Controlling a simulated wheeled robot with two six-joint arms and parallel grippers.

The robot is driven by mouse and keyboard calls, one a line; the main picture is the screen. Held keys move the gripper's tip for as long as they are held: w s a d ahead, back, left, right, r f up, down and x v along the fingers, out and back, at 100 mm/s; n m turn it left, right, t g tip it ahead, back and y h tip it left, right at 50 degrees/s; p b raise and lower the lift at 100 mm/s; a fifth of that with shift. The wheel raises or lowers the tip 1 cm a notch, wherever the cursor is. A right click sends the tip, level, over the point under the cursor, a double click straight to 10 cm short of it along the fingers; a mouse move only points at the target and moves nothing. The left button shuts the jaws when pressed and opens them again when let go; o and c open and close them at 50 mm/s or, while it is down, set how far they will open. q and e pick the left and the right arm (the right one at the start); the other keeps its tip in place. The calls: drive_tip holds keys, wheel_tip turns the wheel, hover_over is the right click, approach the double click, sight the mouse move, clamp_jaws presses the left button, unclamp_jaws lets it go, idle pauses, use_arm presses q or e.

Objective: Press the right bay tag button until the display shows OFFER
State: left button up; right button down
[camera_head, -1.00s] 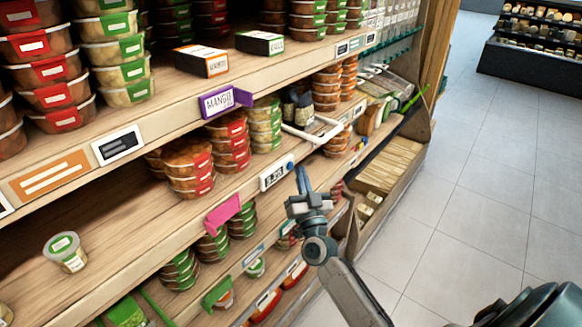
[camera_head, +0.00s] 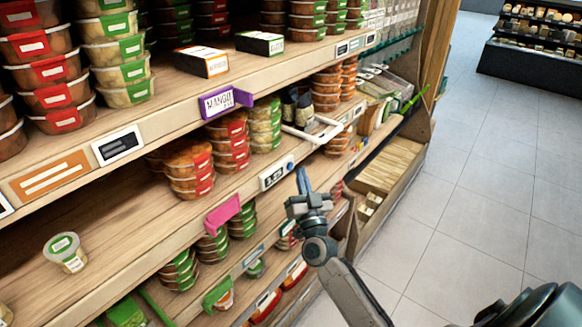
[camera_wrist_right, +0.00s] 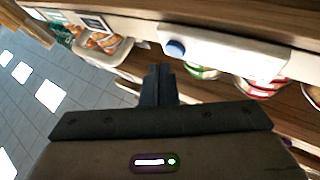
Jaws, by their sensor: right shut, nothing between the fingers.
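The tag (camera_head: 272,176) is a white box on the middle shelf edge in the head view. Its small dark display shows what looks like a price, too small to read surely. The round blue button (camera_head: 290,165) is at the tag's right end. My right gripper (camera_head: 302,172) is shut and empty, its fingertips just right of the button. In the right wrist view the tag (camera_wrist_right: 235,55) and blue button (camera_wrist_right: 176,47) lie beyond the shut fingertips (camera_wrist_right: 159,70), with a visible gap in the picture. The display is not visible there. My left gripper is not in view.
A purple MANGO sign (camera_head: 218,102) and a pink flag (camera_head: 223,213) stick out from shelf edges. Stacked tubs (camera_head: 188,172) fill the shelves. The tiled floor (camera_head: 480,190) at right is open.

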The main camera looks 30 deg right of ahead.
drive_tip(key=shift+w, duration=0.1)
idle(0.7)
drive_tip(key=shift+w+a, duration=0.2)
drive_tip(key=shift+w, duration=0.15)
drive_tip(key=shift+w+a, duration=0.15)
drive_tip(key=shift+w, duration=0.2)
idle(0.7)
idle(0.3)
drive_tip(key=shift+s+d+p, duration=0.35)
drive_tip(key=shift+s+p, duration=0.25)
drive_tip(key=shift+s, duration=0.2)
drive_tip(key=shift+s+d+p, duration=0.3)
drive_tip(key=shift+s+p, duration=0.1)
drive_tip(key=shift+s, duration=0.35)
drive_tip(key=shift+s+d+p, duration=0.35)
drive_tip(key=shift+s, duration=0.45)
drive_tip(key=shift+s+d+p, duration=0.3)
drive_tip(key=shift+s+p, duration=0.1)
drive_tip(key=shift+s, duration=0.35)
